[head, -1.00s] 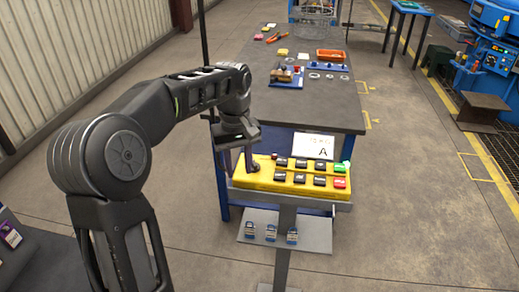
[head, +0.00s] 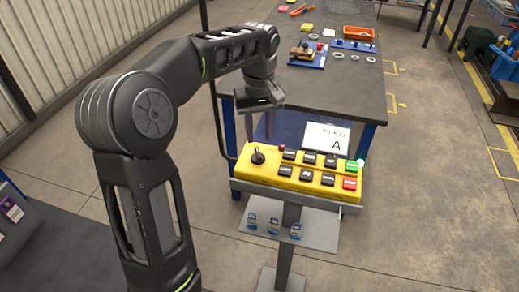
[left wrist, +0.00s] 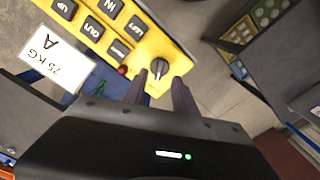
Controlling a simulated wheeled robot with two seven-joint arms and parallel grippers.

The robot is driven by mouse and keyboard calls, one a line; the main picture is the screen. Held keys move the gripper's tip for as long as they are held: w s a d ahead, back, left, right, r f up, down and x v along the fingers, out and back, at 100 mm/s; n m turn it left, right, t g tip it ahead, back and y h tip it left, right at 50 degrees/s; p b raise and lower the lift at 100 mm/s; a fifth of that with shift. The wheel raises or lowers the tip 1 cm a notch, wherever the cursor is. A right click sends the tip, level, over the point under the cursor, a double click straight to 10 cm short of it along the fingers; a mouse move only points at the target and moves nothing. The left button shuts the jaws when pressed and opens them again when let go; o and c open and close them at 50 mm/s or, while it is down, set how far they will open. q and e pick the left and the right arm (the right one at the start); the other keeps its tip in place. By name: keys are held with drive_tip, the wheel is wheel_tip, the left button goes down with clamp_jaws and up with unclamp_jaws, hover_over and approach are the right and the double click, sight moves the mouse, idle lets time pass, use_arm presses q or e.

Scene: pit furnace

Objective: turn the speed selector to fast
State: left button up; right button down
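The yellow control box (head: 240,176) stands on a grey post, with a black rotary selector (head: 258,156) at its left end. In the left wrist view the selector (left wrist: 157,68) shows a raised grip with a pale line; any label at its positions is too small to read. My left gripper (head: 261,99) is above the selector, clear of it. In the left wrist view its two fingers (left wrist: 160,80) are apart and empty, with the selector showing just beyond and between their tips. My right gripper is not in view.
A small red button (head: 282,149) is beside the selector. Several black buttons, a green button (head: 352,166) and a red button (head: 349,184) fill the box. A card (head: 327,138) stands behind it. Padlocks lie on the shelf (head: 318,236) below.

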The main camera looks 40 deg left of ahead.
sight(259, 154)
use_arm(q)
wheel_tip(259, 154, down, 7)
drive_tip(key=shift+r+p, duration=0.1)
drive_tip(key=shift+p, duration=0.35)
drive_tip(key=shift+c, duration=0.3)
clamp_jaws()
